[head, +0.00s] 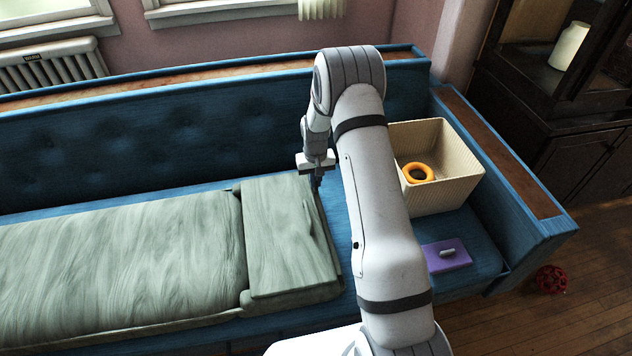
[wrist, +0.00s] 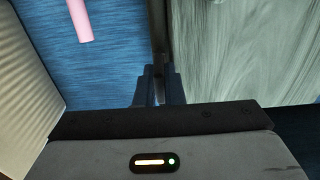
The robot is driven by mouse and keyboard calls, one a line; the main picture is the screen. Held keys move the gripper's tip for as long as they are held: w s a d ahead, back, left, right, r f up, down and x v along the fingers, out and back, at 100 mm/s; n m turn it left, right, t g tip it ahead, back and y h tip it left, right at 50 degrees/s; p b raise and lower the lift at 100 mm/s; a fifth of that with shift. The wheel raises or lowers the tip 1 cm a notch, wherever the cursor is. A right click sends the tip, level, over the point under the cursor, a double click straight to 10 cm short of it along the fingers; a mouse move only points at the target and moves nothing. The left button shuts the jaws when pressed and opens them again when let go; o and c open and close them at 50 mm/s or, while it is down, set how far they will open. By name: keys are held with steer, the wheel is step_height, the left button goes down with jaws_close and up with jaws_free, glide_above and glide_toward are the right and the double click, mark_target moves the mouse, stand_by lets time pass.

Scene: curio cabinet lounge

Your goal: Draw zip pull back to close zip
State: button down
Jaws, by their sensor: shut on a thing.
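A grey-green fabric bag (head: 120,245) lies along the blue sofa seat, with a raised, flap-like section (head: 285,230) at its right end. My gripper (head: 317,180) points down at the far right corner of this section. In the wrist view my gripper (wrist: 159,92) is shut at the bag's edge, where a dark strip (wrist: 158,30) runs away between a grey-green border and the bag cloth (wrist: 240,50). The fingers are shut on a small dark piece, seemingly the zip pull (wrist: 158,71); it is mostly hidden by the fingers.
A cream woven basket (head: 452,180) holding an orange ring (head: 418,173) stands on the seat to the right. A purple flat object (head: 437,258) lies in front of it. A pink rod (wrist: 80,20) shows in the wrist view. A red ball (head: 551,279) is on the floor.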

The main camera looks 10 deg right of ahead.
steer(key=c, duration=1.5)
jaws_free()
steer(key=shift+r, duration=0.1)
step_height(320, 180, up, 8)
steer(key=shift+f+p, duration=0.2)
steer(key=shift+p, duration=0.35)
steer(key=s+r+p, duration=0.2)
steer(key=s+r, duration=0.3)
steer(key=r, duration=0.4)
steer(key=s+r+t+p, duration=0.1)
steer(key=s+r+p, duration=0.25)
steer(key=r, duration=0.45)
steer(key=s+r+p, duration=0.2)
steer(key=s+r, duration=0.4)
steer(key=r, duration=0.3)
steer(key=shift+t, duration=0.8)
steer(key=s+r+p, duration=0.2)
steer(key=s+r, duration=0.1)
steer(key=s, duration=0.3)
steer(key=s+r+p, duration=0.1)
steer(key=s+r, duration=0.3)
steer(key=s, duration=0.3)
steer(key=s+r+p, duration=0.2)
steer(key=s+r, duration=0.2)
steer(key=s, duration=0.2)
steer(key=shift+s+a+r+p, duration=0.15)
steer(key=shift+s+a+p, duration=0.15)
steer(key=shift+a, duration=0.1)
